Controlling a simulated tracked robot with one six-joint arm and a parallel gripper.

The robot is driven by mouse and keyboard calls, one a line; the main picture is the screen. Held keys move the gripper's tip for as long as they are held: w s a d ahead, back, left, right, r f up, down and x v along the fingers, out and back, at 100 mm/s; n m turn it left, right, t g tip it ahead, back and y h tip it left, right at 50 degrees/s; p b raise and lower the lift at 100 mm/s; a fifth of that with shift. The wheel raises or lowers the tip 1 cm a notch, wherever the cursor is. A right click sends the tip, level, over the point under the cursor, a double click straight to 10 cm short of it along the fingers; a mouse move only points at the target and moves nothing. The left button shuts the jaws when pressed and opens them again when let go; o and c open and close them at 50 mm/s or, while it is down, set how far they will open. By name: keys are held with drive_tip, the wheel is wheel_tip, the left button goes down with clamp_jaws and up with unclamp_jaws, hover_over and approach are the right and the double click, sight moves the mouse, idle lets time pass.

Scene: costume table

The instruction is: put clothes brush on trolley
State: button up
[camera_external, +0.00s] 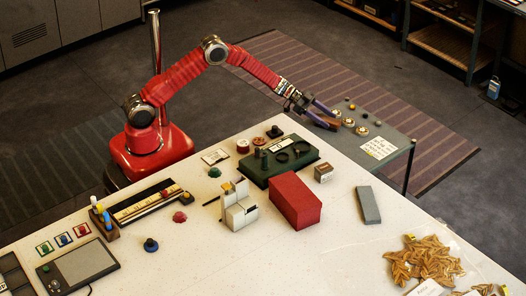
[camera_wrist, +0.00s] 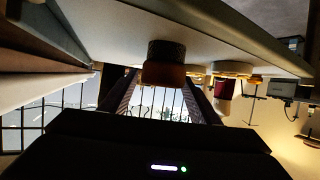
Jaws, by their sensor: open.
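The clothes brush, a small brown block (camera_external: 327,123), appears to rest on the near left part of the grey trolley top (camera_external: 397,141). In the wrist view, which looks upside down, the brush (camera_wrist: 165,73) shows a reddish-brown body with a darker part against the pale surface. My gripper (camera_external: 320,112) is open, with its two dark fingers on either side of the brush. Whether either finger touches it I cannot tell. The fingers partly hide the brush in the external view.
Several small round cream-and-gold items (camera_external: 348,122) stand beside the brush on the trolley, near a written card (camera_external: 379,148). The white table (camera_external: 330,240) adjoins at the front left, with a red box (camera_external: 296,201), a grey block (camera_external: 369,205) and a dark green tray (camera_external: 287,160).

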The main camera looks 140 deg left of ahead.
drive_tip(key=v, duration=0.9)
drive_tip(key=shift+s+d, duration=0.1)
idle(0.7)
